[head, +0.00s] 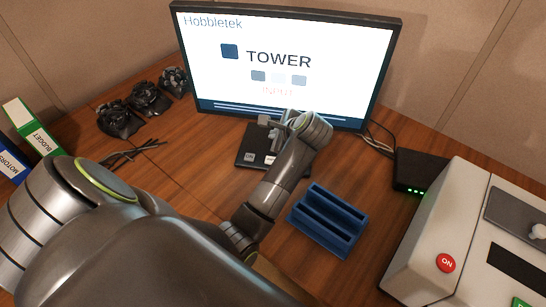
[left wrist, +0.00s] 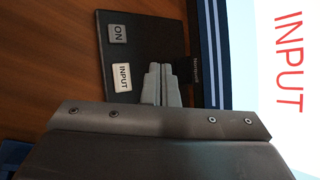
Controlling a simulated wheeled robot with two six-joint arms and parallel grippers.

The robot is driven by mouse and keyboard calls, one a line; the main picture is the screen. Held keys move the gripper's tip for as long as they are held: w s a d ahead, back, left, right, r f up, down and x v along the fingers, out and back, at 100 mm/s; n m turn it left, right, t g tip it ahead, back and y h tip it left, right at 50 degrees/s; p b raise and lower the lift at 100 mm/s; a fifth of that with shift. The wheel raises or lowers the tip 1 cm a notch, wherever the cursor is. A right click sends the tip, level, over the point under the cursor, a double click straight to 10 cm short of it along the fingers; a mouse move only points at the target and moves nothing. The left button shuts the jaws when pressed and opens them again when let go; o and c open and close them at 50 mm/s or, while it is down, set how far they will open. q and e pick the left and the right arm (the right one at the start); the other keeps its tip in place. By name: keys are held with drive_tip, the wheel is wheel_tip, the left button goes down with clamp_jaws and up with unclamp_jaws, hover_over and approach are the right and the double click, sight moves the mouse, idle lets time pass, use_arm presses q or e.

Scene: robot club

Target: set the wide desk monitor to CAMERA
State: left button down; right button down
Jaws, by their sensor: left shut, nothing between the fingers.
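The wide desk monitor (head: 285,30) is lit and shows "TOWER" beside a dark blue square, with "INPUT" in pale orange below it. In the left wrist view part of its screen (left wrist: 292,120) shows "INPUT" in red. Its dark base (head: 243,147) bears an ON button (head: 249,157) and an INPUT button (head: 270,160). In the left wrist view the ON button (left wrist: 117,34) and the pale INPUT button (left wrist: 122,77) are clear. My left gripper (head: 273,141) is shut and empty over the base. Its fingertips (left wrist: 160,66) appear beside the INPUT button; contact cannot be told. My right gripper is out of view.
A blue slotted holder (head: 327,220) stands right of my left forearm. A black box with green lights (head: 420,170) and a grey machine with a red ON button (head: 446,263) are at the right.

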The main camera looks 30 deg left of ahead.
use_arm(q)
drive_tip(key=b, duration=0.5)
hover_over(275, 155)
drive_tip(key=s+d, duration=0.2)
drive_tip(key=s, duration=0.1)
wheel_tip(275, 155, down, 7)
drive_tip(key=shift+d, duration=0.1)
drive_tip(key=shift+f+b, duration=0.45)
drive_tip(key=shift+f, duration=0.25)
drive_tip(key=shift+r, duration=0.1)
idle(0.4)
drive_tip(key=shift+f, duration=0.2)
drive_tip(key=shift+f+b, duration=0.25)
drive_tip(key=shift+b, duration=0.2)
